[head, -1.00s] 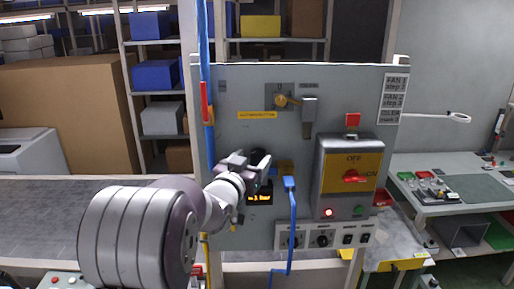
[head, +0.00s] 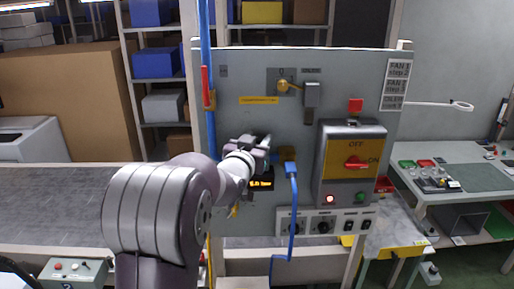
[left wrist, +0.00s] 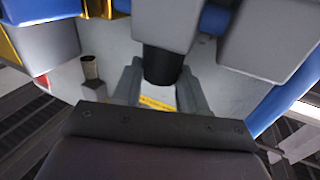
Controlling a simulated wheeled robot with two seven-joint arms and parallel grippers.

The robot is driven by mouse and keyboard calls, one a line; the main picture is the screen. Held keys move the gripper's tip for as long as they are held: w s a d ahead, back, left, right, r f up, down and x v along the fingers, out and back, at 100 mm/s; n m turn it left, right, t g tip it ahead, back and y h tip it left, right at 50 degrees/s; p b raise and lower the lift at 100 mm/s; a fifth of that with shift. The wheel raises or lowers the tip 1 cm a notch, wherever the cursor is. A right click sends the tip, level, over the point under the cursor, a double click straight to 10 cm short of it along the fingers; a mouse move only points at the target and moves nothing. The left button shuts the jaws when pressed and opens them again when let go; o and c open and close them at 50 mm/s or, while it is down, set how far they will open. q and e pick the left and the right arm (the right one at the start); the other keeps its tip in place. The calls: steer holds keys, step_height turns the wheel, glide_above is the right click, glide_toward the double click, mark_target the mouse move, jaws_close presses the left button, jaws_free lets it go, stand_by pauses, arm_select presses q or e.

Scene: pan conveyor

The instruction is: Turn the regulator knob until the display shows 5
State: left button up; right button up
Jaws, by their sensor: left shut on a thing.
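My left gripper (head: 264,146) is at the grey panel (head: 240,130), just above the small black display (head: 261,184) with yellow characters. The display is partly covered by my wrist, and its digits are too small to read surely. In the left wrist view, the dark round regulator knob (left wrist: 162,66) sits between the two grey fingers of my left gripper (left wrist: 160,92), which is shut on it. The knob is hidden behind the gripper in the head view. My right gripper is not in view.
Right of the gripper, a blue hose (head: 293,215) hangs from a fitting. A blue pipe (head: 206,90) with a red lever (head: 207,86) runs down the panel's left side. A conveyor (head: 60,205) lies left.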

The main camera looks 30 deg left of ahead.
arm_select(q)
steer(key=shift+f, duration=0.15)
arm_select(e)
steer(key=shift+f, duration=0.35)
arm_select(q)
steer(key=o, duration=1)
steer(key=shift+o, duration=0.2)
steer(key=shift+w, duration=0.1)
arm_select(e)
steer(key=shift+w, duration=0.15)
arm_select(q)
steer(key=s+d+b, duration=0.2)
steer(key=s+b, duration=0.2)
steer(key=s, duration=0.8)
steer(key=shift+s+d, duration=0.15)
steer(key=shift+d, duration=0.15)
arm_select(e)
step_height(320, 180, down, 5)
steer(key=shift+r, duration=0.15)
